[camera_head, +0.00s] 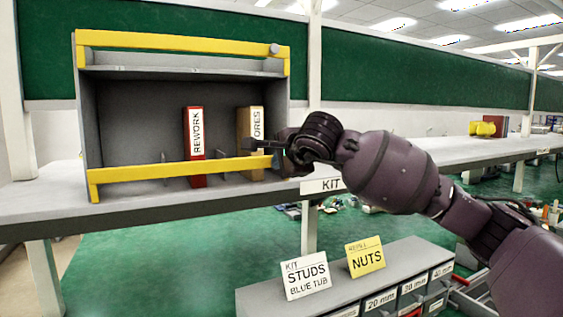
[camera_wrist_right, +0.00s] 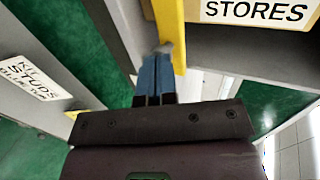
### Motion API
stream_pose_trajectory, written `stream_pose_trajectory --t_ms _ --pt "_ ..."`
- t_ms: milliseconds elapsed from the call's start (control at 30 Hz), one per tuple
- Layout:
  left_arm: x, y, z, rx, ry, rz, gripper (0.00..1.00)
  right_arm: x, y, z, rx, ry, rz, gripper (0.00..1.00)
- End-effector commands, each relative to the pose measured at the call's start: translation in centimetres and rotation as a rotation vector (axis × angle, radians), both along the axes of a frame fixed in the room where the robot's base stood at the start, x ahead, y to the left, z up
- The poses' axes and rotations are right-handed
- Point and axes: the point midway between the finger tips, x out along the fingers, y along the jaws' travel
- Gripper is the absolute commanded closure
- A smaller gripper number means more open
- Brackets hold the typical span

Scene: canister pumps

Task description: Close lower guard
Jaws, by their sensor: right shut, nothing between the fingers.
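The lower guard (camera_head: 165,171) is a yellow bar across the lower front of a grey open-fronted shelf box (camera_head: 84,120). A yellow bracket stands at its left end. Its right end is partly hidden behind my right gripper (camera_head: 268,147). In the right wrist view the yellow bar (camera_wrist_right: 170,22) has a grey knob at its near end. My right gripper (camera_wrist_right: 155,82) is shut and empty there, its blue fingertips close against the knob; I cannot tell whether they touch. My left gripper is not in view.
A yellow upper guard (camera_head: 170,41) spans the box top. A red REWORK binder (camera_head: 195,145) and a tan STORES box (camera_head: 244,130) stand inside; the STORES box (camera_wrist_right: 262,12) is close beside the bar. The bench (camera_head: 45,205) left of the box is clear. A bin rack (camera_head: 300,300) stands below.

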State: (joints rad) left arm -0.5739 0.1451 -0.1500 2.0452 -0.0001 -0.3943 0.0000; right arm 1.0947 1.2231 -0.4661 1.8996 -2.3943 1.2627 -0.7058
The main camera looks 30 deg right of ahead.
Motion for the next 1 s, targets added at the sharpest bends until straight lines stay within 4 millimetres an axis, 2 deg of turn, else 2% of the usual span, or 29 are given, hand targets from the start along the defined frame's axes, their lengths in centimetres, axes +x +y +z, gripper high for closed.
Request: stream_pose_trajectory --t_ms 233,533,733,1000 --pt "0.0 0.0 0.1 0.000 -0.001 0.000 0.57 0.1 0.0 0.2 0.001 0.006 0.000 1.00" --pt "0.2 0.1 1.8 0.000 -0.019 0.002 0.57 1.6 0.0 1.5 0.009 0.123 -0.001 1.00" --pt "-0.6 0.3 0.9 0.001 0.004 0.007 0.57 2.0 -0.1 1.0 0.010 0.164 0.001 1.00" --pt "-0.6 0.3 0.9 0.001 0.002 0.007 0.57 2.0 -0.1 0.7 0.010 0.167 0.000 1.00"
